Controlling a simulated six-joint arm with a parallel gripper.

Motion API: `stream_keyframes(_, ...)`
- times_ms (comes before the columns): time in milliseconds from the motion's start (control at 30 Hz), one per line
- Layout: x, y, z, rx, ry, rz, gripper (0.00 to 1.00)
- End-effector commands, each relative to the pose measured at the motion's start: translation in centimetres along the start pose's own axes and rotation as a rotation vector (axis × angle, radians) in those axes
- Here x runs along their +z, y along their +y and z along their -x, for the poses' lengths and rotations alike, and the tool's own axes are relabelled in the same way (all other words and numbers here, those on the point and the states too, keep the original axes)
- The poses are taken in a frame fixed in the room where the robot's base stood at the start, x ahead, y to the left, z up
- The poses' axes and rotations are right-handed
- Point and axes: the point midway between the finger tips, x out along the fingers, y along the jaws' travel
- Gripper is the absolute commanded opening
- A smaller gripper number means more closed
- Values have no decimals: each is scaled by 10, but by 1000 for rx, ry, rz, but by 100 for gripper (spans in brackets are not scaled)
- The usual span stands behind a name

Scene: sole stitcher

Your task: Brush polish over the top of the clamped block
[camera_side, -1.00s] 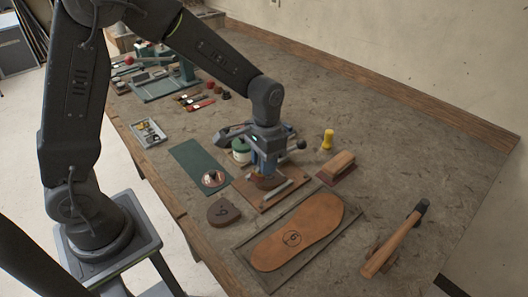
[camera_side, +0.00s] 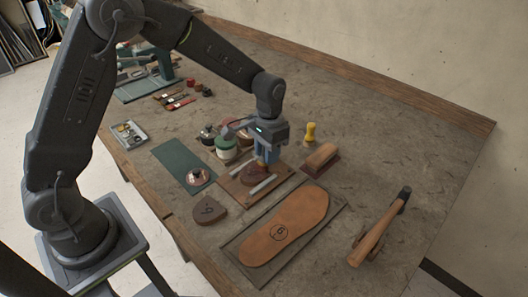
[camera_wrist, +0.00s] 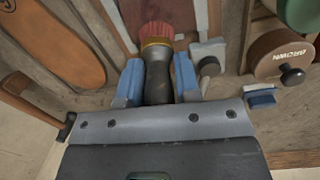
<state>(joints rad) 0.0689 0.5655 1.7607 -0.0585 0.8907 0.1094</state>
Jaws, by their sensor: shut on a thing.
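My gripper (camera_side: 268,155) points down over the board at the middle of the bench in the side view. In the wrist view my gripper (camera_wrist: 158,85) has its two blue fingers shut on the dark handle of a brush (camera_wrist: 158,72). The brush has a brass band and red bristles pointing away from me. The clamped block (camera_side: 252,176) is dark brown and sits between light bars on a wooden board (camera_side: 233,186). My gripper partly hides it. The brush is low over the block's right part; I cannot tell whether its bristles touch it.
Several jars, one with a green lid (camera_side: 226,148), stand close behind my gripper. A round tin (camera_side: 198,177) lies on a green mat (camera_side: 174,157). A wooden-backed brush (camera_side: 321,158), a yellow-handled tool (camera_side: 310,133), a tan sole (camera_side: 285,226) and a hammer (camera_side: 378,230) lie nearby.

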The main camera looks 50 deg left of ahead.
Motion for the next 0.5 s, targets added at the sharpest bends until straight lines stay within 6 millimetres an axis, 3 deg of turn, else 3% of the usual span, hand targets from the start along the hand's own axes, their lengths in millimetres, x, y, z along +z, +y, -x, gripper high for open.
stream_keyframes(500,49,5,0,0,-3,0,7)
